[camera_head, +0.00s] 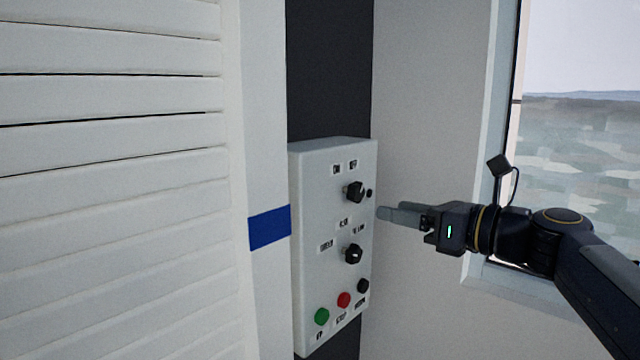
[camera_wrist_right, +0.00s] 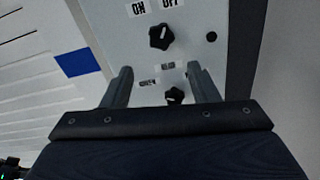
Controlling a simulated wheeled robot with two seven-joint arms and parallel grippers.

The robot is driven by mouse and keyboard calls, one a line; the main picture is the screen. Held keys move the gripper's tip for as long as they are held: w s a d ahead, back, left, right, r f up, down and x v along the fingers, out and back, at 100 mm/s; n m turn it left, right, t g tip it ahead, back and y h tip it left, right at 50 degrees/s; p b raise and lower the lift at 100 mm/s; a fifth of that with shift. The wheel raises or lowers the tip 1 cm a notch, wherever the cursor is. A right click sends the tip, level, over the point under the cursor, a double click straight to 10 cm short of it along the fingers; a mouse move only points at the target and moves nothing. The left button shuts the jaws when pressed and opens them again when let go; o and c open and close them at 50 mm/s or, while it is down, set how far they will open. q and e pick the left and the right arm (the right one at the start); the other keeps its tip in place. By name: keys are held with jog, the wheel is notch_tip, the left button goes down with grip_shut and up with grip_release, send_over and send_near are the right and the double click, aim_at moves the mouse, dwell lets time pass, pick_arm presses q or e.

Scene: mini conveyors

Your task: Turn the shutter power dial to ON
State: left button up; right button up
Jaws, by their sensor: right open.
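The shutter control box (camera_head: 312,215) is a light grey panel on the wall in the head view. Its upper black dial (camera_head: 355,191) sits below two small labels. In the right wrist view this upper dial (camera_wrist_right: 161,37) is under labels reading ON and OFF, beyond my fingertips. A second black dial (camera_head: 352,253) is lower on the box; in the wrist view it (camera_wrist_right: 175,95) shows between my fingers, partly hidden by the gripper body. My right gripper (camera_head: 381,212) is open and empty, just right of the box in the head view. My left gripper is out of view.
Green (camera_head: 321,316), red (camera_head: 344,299) and black (camera_head: 363,285) buttons are at the bottom of the box. A slatted white shutter (camera_head: 110,190) fills the left, with a blue band (camera_head: 270,227) on its frame. A window (camera_head: 580,150) is at the right.

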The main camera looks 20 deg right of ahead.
aim_at(361, 192)
jog(key=shift+m, duration=0.4)
jog(key=x, duration=0.2)
jog(key=r+p+x, duration=0.1)
jog(key=x, duration=0.2)
jog(key=p+x, duration=0.1)
jog(key=x, duration=0.2)
jog(key=shift+w+d+r, duration=0.15)
jog(key=shift+d+r, duration=0.1)
jog(key=shift+r, duration=0.15)
jog(key=shift+c, duration=0.4)
jog(key=c, duration=0.9)
